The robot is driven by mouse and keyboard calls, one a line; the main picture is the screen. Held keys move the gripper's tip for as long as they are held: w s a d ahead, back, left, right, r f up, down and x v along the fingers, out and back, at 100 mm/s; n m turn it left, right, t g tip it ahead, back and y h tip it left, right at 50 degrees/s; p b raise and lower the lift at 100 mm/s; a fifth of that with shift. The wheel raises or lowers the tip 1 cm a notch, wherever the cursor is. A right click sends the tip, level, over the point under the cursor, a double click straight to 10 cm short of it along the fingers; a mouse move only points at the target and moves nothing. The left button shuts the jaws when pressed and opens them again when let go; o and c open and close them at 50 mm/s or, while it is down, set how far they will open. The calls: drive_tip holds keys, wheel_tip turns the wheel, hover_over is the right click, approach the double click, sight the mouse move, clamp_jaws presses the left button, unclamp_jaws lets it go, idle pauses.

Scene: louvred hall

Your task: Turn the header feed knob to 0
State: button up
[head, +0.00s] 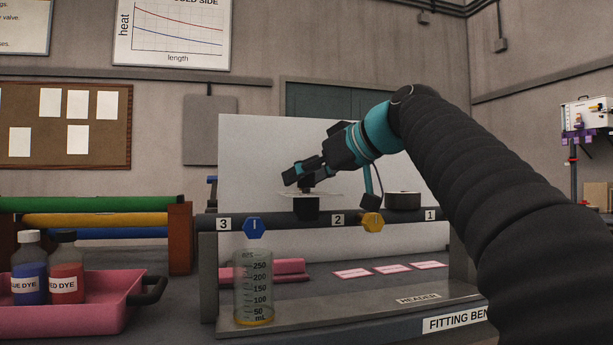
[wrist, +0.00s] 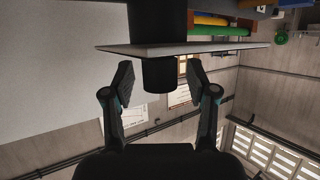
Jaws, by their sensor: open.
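The header feed knob (head: 306,184) is a small dark stub above a thin pale disc (head: 321,194). A black block (head: 306,208) on the dark header pipe carries them. The disc's scale is too edge-on to read, so I cannot tell the setting. My gripper (head: 298,175) reaches in from the right at knob height and partly hides the knob. In the wrist view my gripper (wrist: 160,76) is open, one finger on each side of the black knob (wrist: 158,77). A gap shows on both sides. The disc (wrist: 185,48) lies just beyond the fingertips.
A blue hexagonal valve (head: 254,228) and a yellow one (head: 372,222) sit on the header pipe. A dark round piece (head: 403,201) is at its right. A measuring cylinder (head: 253,285) stands in front. A pink tray (head: 75,312) with two dye bottles is at left.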

clamp_jaws()
drive_tip(key=shift+m+t+h, duration=0.3)
